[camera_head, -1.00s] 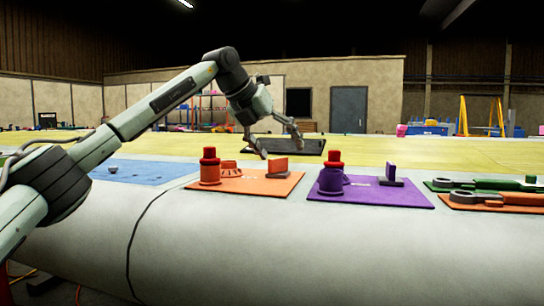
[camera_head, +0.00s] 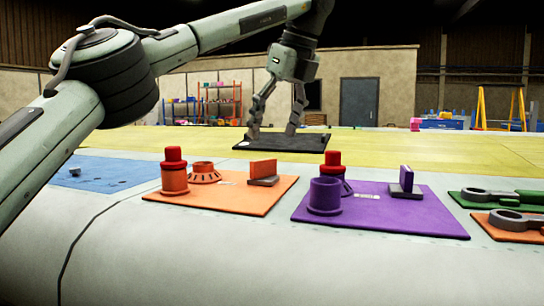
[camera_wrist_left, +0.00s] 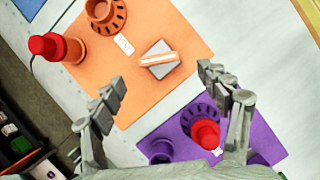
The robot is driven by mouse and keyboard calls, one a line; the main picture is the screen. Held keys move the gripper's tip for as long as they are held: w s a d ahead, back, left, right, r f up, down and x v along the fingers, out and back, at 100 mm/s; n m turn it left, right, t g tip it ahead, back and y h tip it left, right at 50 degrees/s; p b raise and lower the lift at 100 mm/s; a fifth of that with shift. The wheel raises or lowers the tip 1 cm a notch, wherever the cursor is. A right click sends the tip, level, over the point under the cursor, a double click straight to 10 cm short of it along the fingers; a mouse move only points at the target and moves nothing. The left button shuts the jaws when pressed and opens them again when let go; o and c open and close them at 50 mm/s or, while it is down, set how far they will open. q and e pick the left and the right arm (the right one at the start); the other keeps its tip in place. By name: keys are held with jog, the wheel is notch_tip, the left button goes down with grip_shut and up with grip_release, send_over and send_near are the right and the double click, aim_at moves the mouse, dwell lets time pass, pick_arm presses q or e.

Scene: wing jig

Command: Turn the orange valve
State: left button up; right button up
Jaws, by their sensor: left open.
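An orange panel (camera_head: 235,196) lies on the pale wing surface. At its right rear is an upright orange valve handle (camera_head: 263,168) on a small grey base. In the left wrist view the handle (camera_wrist_left: 160,60) shows from above as a thin orange bar across a grey block. At the panel's left are an orange cylinder with a red cap (camera_head: 173,172) and a slotted orange ring (camera_head: 204,172). My left gripper (camera_head: 271,132) is open and empty, pointing down. In the head view it appears above and behind the handle. In the left wrist view, its fingers (camera_wrist_left: 158,82) are spread below the handle in the picture.
A purple panel (camera_head: 420,220) with a similar handle, ring and red-capped part lies to the right. A dark tray (camera_head: 310,143) lies behind, and a blue mat (camera_head: 105,172) to the left.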

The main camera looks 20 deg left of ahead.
aim_at(264, 160)
pick_arm(q)
jog(key=x, duration=0.5)
jog(key=shift+s+a+f, duration=0.1)
jog(key=shift+s+f, duration=0.05)
jog(key=shift+f, duration=0.1)
jog(key=shift+a+f, duration=0.15)
jog(key=shift+f, duration=0.2)
jog(key=shift+a+f, duration=0.1)
jog(key=shift+f, duration=0.25)
jog(key=shift+c, duration=0.6)
jog(key=c, duration=1)
pick_arm(e)
jog(key=shift+s+f, duration=0.25)
jog(key=shift+s, duration=0.25)
jog(key=shift+s+f, duration=0.2)
jog(key=shift+s, duration=0.3)
